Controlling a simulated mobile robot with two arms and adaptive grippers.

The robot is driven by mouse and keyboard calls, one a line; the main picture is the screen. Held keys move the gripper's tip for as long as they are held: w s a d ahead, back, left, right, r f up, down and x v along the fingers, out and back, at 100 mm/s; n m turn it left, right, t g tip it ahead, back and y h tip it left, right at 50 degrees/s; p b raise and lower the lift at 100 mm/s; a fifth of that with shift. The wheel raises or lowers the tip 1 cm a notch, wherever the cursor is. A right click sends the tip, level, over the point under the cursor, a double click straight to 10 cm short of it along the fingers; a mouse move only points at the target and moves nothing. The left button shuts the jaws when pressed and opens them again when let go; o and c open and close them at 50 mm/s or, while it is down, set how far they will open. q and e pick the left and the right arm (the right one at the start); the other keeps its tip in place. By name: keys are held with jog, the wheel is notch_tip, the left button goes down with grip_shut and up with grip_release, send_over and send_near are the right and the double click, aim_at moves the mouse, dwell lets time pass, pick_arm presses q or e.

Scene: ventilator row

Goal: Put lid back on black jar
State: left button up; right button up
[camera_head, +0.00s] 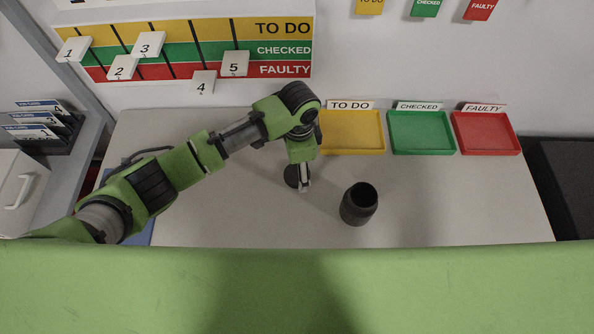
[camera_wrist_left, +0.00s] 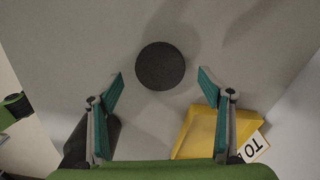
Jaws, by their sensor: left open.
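The black jar (camera_head: 359,204) stands upright and open at the top on the table, right of my left gripper in the head view. The round dark lid (camera_wrist_left: 161,66) lies flat on the table in the left wrist view. In the head view the lid (camera_head: 292,177) is partly hidden behind my left gripper (camera_head: 304,184). My left gripper (camera_wrist_left: 160,78) is open above the lid, with one finger on each side of it and nothing between its pads. Whether the fingertips are down at the lid's height is hard to tell. My right gripper is not in view.
Yellow (camera_head: 352,133), green (camera_head: 421,133) and red (camera_head: 486,133) trays stand empty along the table's back edge. A board (camera_head: 190,47) with numbered tags is on the wall behind. The table right of the jar is clear.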

pick_arm(q)
notch_tip(320, 180, down, 2)
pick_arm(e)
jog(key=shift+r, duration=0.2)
pick_arm(q)
jog(key=c, duration=0.9)
jog(key=shift+r, duration=0.1)
notch_tip(320, 180, up, 10)
jog(key=b, duration=0.1)
jog(key=shift+b, duration=0.3)
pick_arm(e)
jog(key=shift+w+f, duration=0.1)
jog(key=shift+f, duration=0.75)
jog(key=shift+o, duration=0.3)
